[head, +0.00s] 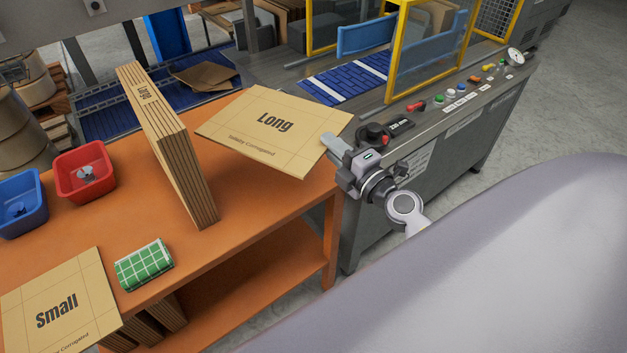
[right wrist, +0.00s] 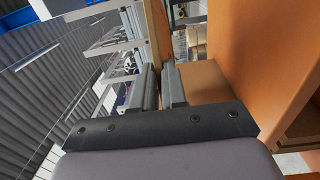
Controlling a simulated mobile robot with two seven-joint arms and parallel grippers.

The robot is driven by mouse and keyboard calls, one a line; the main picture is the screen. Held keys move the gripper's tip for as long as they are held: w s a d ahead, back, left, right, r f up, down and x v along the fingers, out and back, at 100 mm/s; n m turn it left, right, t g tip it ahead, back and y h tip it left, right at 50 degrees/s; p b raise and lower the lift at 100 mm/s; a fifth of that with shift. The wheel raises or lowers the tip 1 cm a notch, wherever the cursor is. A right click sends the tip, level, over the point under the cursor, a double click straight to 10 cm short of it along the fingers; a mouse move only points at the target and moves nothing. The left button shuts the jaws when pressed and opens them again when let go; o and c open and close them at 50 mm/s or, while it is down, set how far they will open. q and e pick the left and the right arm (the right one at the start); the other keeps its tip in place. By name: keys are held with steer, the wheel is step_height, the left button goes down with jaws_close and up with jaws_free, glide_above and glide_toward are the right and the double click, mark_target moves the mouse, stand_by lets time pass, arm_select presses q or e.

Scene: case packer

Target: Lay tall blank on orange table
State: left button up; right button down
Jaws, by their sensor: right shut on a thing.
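No blank marked tall can be read. A flat tan cardboard blank marked "Long" (head: 265,135) is over the right end of the orange table (head: 262,215). I cannot tell whether it touches the top. My right gripper (head: 333,145) is shut on its right edge. In the right wrist view, the fingers (right wrist: 160,88) pinch a tan sheet seen edge-on (right wrist: 157,32). A thick upright stack of blanks, also marked "Long" (head: 170,150), stands on the table to the left. A blank marked "Small" (head: 58,305) lies at the near left. My left gripper is not in view.
A red bin (head: 85,175), a blue bin (head: 20,205) and a green checked cloth (head: 143,264) are on the table. The packing machine's control panel (head: 455,97), with knobs and buttons, is close behind my right gripper. Bare tabletop lies between the stack and the held blank.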

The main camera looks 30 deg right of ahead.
step_height(320, 180, down, 18)
steer(key=b, duration=1.8)
steer(key=c, duration=1.2)
jaws_free()
steer(key=shift+f, duration=0.1)
